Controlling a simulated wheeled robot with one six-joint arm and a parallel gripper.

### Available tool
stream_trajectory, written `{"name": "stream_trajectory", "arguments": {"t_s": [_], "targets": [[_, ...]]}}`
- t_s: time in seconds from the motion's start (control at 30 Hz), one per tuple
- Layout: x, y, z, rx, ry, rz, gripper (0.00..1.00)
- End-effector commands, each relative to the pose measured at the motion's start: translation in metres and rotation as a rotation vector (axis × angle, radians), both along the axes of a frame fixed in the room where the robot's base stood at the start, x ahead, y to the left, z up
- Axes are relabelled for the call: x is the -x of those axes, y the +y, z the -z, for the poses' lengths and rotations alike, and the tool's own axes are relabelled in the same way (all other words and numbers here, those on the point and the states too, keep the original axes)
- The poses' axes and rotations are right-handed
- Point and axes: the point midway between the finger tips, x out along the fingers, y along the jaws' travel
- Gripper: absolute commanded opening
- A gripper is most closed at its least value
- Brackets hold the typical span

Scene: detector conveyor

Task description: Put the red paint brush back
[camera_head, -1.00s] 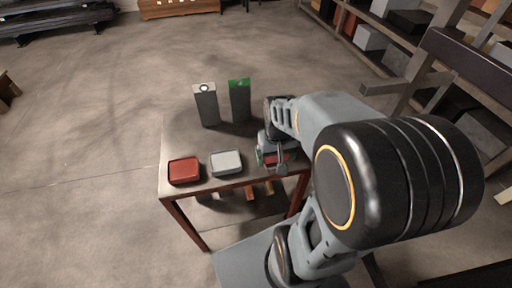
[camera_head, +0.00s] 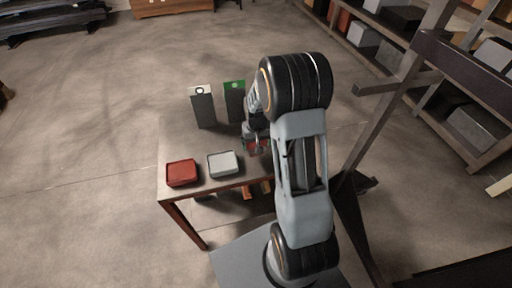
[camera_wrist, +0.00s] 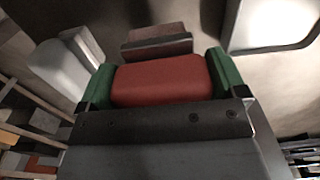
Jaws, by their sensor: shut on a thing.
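My gripper (camera_head: 256,147) is over the right part of the small table (camera_head: 172,145), right of the grey tray. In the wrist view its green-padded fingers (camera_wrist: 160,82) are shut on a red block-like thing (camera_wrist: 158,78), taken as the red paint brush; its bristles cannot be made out. A red tray (camera_head: 182,173) sits at the table's front left corner, with a grey tray (camera_head: 223,164) beside it. A dark upright panel with a white top (camera_head: 202,108) and another with a green top (camera_head: 235,103) stand at the back of the table.
A pale-rimmed object (camera_wrist: 275,22) shows at the top right of the wrist view. Orange-brown pieces (camera_head: 256,190) show below the table's front edge. A shelf rack (camera_head: 455,105) with boxes stands at the right. The floor left of the table is clear.

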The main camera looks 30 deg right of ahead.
Motion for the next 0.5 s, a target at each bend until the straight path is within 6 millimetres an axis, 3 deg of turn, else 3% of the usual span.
{"name": "stream_trajectory", "arguments": {"t_s": [0.3,0.5], "targets": [[-0.004,0.0,0.033,-0.001,0.003,0.0,0.71],[-0.004,-0.001,0.036,0.0,-0.001,0.0,0.71]]}}
